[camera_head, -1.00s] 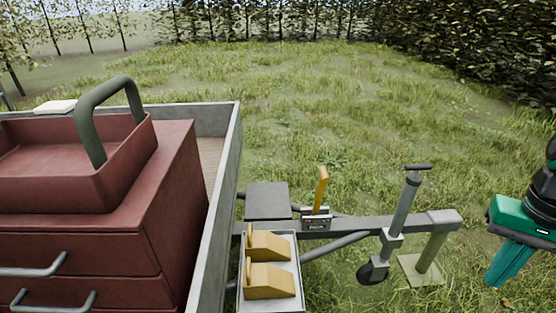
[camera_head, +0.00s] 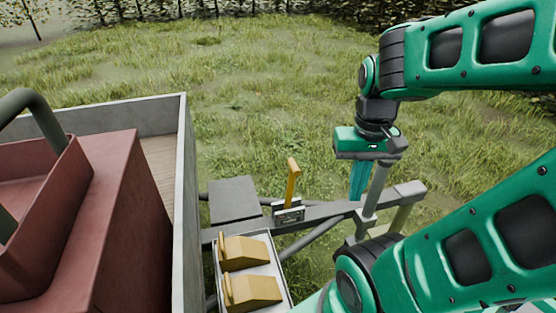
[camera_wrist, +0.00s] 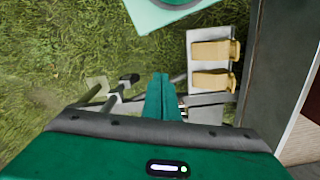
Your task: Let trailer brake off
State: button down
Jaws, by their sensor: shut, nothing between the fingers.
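The trailer's brake lever (camera_head: 292,182) is yellow and stands up, tilted slightly, from a small labelled bracket (camera_head: 289,213) on the drawbar (camera_head: 330,211). My gripper (camera_head: 358,197) points down with its teal fingers together, empty. In the head view it is to the right of the lever, apart from it, and overlaps the grey jockey-wheel post (camera_head: 377,188). In the wrist view my shut fingers (camera_wrist: 163,76) cover part of the drawbar. I cannot make out the lever there.
Two yellow wheel chocks (camera_head: 250,288) lie in a grey tray (camera_head: 282,283) beside the drawbar. A flat grey plate (camera_head: 234,200) is behind it. The trailer wall (camera_head: 186,200) and a red tool chest (camera_head: 135,210) stand at left. Grass lies beyond.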

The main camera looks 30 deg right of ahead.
jog(key=w+d+h, duration=0.2)
jog(key=w+h, duration=0.1)
jog(key=w, duration=1.2)
jog(key=w+a+f+n+t+h, duration=0.1)
jog(key=w+a+f, duration=0.1)
jog(key=w, duration=0.7)
jog(key=w+a+f+n+t+h, duration=0.1)
jog(key=w+f, duration=0.3)
jog(key=w, duration=0.5)
jog(key=shift+a+n+t, duration=0.3)
jog(key=shift+a+t, duration=0.1)
jog(key=shift+a, duration=0.35)
send_near(290, 166)
notch_tip(290, 166, down, 3)
jog(key=w, duration=0.2)
jog(key=shift+s+d+f, duration=0.15)
jog(key=shift+d+f, duration=0.35)
jog(key=shift+d, duration=0.05)
jog(key=shift+s+d+f, duration=0.15)
jog(key=shift+d+f, duration=0.35)
jog(key=shift+f, duration=0.05)
